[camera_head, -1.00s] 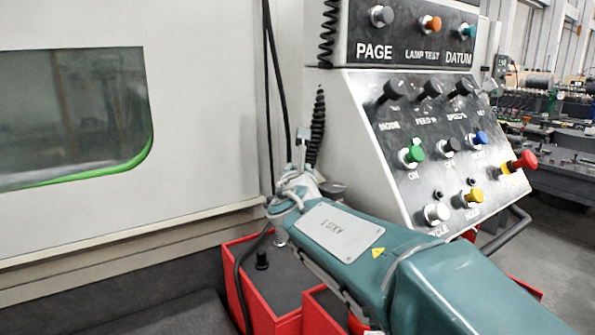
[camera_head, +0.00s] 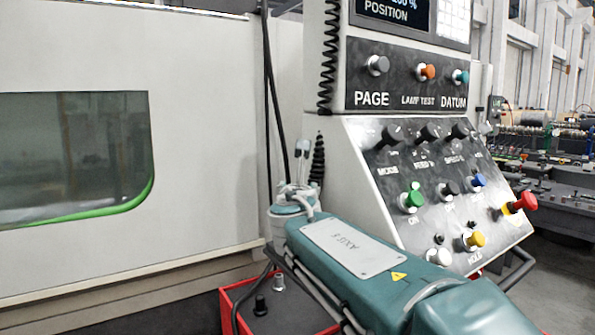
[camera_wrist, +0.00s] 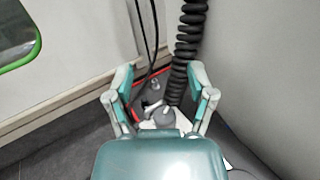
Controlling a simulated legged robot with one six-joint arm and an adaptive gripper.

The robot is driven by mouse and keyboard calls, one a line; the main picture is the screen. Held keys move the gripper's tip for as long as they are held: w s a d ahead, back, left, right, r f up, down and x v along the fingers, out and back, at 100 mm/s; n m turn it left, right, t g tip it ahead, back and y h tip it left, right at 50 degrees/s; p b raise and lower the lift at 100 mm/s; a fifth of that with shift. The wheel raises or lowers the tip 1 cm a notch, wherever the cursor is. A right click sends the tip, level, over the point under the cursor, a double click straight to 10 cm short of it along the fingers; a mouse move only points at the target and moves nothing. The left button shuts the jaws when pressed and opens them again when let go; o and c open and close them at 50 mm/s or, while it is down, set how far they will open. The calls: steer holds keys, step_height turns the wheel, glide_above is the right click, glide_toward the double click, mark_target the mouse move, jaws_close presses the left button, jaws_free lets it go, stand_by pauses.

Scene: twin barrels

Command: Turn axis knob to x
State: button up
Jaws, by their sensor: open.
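My gripper (camera_head: 303,150) is at the far end of my teal arm, left of the slanted control panel (camera_head: 380,215) and apart from it. In the wrist view its two fingers (camera_wrist: 163,88) are spread and empty. I cannot tell which control is the axis knob. Dark rotary knobs sit in a row along the panel's top: one by MODE (camera_head: 391,135), one by FEED (camera_head: 429,132) and one by SPEED (camera_head: 460,131).
A black coiled cord (camera_wrist: 187,50) hangs just beyond the fingers, with thin cables (camera_wrist: 146,35) beside it. The panel's side wall (camera_wrist: 262,75) is close on the right. A red button (camera_head: 524,202) sticks out at the panel's right. A machine door window (camera_head: 70,160) is left.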

steer(key=shift+r, duration=2.05)
steer(key=s+d+f+m+g+h, duration=0.4)
steer(key=s+d+f+m+g, duration=0.2)
steer(key=s+d+f+m, duration=0.95)
steer(key=s+d+f+m+g+y, duration=0.1)
steer(key=s+f+m+g+y, duration=0.2)
steer(key=s+f+m, duration=1.3)
steer(key=s+m+g, duration=0.3)
steer(key=m, duration=0.1)
steer(key=shift+d+y, duration=0.25)
steer(key=shift+y, duration=0.05)
